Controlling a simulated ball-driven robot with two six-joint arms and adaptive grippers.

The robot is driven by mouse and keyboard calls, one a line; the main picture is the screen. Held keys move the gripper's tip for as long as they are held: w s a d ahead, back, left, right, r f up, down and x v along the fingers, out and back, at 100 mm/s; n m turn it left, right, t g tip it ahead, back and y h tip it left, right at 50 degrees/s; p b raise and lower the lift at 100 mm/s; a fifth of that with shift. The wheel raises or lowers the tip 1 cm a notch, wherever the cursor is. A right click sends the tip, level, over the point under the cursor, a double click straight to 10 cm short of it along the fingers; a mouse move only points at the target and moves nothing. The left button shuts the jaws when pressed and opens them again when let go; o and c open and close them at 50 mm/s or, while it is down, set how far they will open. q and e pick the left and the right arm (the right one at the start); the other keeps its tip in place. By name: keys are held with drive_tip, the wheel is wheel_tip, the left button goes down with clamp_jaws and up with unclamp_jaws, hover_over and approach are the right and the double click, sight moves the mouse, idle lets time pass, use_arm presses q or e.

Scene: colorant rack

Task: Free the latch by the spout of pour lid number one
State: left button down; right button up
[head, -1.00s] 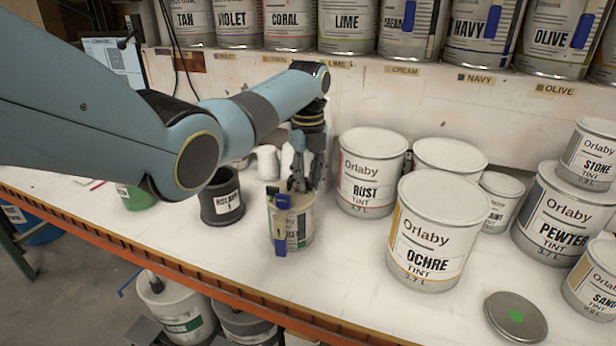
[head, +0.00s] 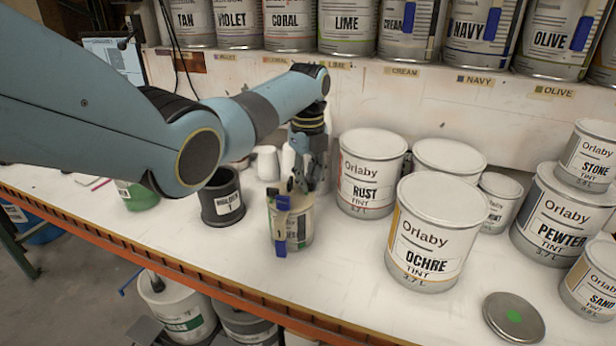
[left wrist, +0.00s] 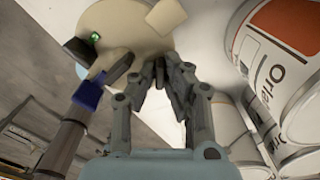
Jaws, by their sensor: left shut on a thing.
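A small cream can (head: 301,226) stands on the bench below my left gripper. Its tan pour lid (left wrist: 115,22) shows from above in the left wrist view, with a dark spout-like part (left wrist: 78,51) and a small green mark at one side. A strip with blue parts (head: 280,249) runs down the can's front; a blue piece (left wrist: 88,95) also shows in the wrist view. My left gripper (head: 300,182) is at the lid's rim. In the wrist view its fingertips (left wrist: 160,68) are close together at the lid's edge, closed on a small part mostly hidden by them. My right gripper is out of view.
A dark cup (head: 222,198) stands left of the can. RUST (head: 368,180) and OCHRE (head: 432,235) tins stand to the right, with a loose round lid (head: 513,318) at the front right. The bench's orange edge (head: 200,280) is in front.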

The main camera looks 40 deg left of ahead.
sight(308, 181)
use_arm(q)
drive_tip(key=shift+n+p, duration=0.3)
drive_tip(key=shift+n, duration=0.9)
drive_tip(key=n, duration=0.4)
drive_tip(key=shift+n, duration=0.4)
drive_tip(key=c, duration=1.7)
unclamp_jaws()
drive_tip(key=shift+r, duration=0.25)
wheel_tip(308, 181, up, 12)
drive_tip(key=shift+f, duration=0.2)
